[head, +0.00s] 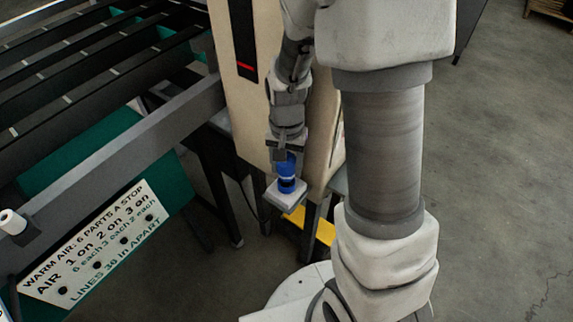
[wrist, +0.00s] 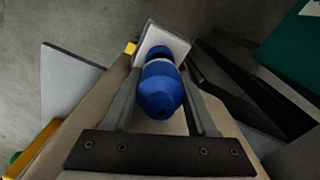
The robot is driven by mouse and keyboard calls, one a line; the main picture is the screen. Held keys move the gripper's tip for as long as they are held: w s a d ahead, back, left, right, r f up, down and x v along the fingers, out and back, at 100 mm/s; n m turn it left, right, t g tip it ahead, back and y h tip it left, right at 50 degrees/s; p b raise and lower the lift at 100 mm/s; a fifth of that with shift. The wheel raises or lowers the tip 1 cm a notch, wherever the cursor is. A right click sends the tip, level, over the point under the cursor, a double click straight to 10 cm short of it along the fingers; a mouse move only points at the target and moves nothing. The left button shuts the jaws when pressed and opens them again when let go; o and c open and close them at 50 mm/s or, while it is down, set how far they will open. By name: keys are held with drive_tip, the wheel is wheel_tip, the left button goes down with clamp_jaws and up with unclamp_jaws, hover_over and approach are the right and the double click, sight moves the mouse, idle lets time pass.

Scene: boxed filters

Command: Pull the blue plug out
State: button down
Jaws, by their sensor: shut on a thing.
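The blue plug (wrist: 160,92) sits between the two fingers of my gripper (wrist: 161,78) in the wrist view, and the gripper is shut on it. In the head view the plug (head: 286,167) shows just below my gripper (head: 287,150). Beyond the plug is a blue socket piece (wrist: 157,52) on a pale square plate (wrist: 178,42). The plug is in line with this piece, and a pale band shows between them. In the head view the socket piece (head: 287,186) stands on the same plate (head: 289,197). How deep the plug sits is hidden.
A beige cabinet (head: 243,112) with a dark panel stands right behind my gripper. A dark slatted rack (head: 95,75) and a white text sign (head: 95,243) are at the left. A yellow piece (head: 312,226) lies low beyond the plate. Open floor (head: 500,170) lies at the right.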

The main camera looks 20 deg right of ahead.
drive_tip(key=shift+r+p, duration=0.5)
drive_tip(key=shift+r, duration=0.2)
drive_tip(key=shift+r, duration=0.2)
wheel_tip(320, 180, up, 9)
drive_tip(key=p, duration=0.7)
drive_tip(key=shift+p, duration=0.4)
drive_tip(key=shift+f, duration=0.1)
